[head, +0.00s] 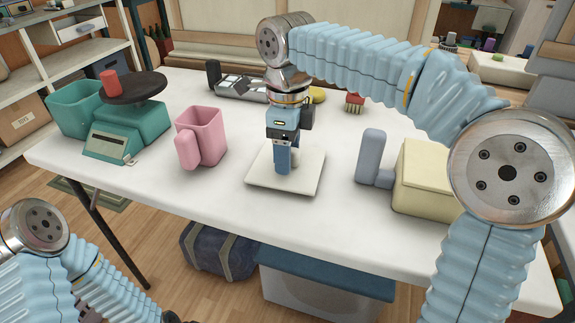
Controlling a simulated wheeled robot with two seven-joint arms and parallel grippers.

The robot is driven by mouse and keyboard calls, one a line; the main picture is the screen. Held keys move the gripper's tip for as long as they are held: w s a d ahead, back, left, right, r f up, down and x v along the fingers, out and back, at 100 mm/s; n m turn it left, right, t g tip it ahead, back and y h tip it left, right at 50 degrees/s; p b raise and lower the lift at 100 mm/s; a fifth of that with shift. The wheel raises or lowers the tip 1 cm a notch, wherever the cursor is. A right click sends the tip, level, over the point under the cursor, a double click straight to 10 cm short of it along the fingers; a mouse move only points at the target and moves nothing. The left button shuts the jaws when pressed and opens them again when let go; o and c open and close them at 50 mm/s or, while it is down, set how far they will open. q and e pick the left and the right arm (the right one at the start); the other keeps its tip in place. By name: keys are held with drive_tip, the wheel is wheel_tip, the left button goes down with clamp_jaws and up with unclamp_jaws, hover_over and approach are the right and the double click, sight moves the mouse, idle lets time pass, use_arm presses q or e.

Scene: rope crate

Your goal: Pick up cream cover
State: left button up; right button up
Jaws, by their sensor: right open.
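The cream cover (262,177) is a flat, square, pale lid lying on the white table near its middle. A small rounded knob shows on it by the fingers. My right gripper (287,168) points straight down over the cover, with its blue fingers at the knob. It is open, and the fingers partly hide the knob; I cannot tell whether they touch it. My left arm is at the lower left, below the table edge, and its fingers are out of view.
A cream box (424,178) and a grey-blue holder (371,158) stand right of the cover. A pink container (200,138) stands left, near a green scale (128,128) bearing a red cylinder (110,81). A yellow item (318,95) and a red brush (354,103) lie behind.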

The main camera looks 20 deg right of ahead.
drive_tip(key=shift+c, duration=0.3)
clamp_jaws()
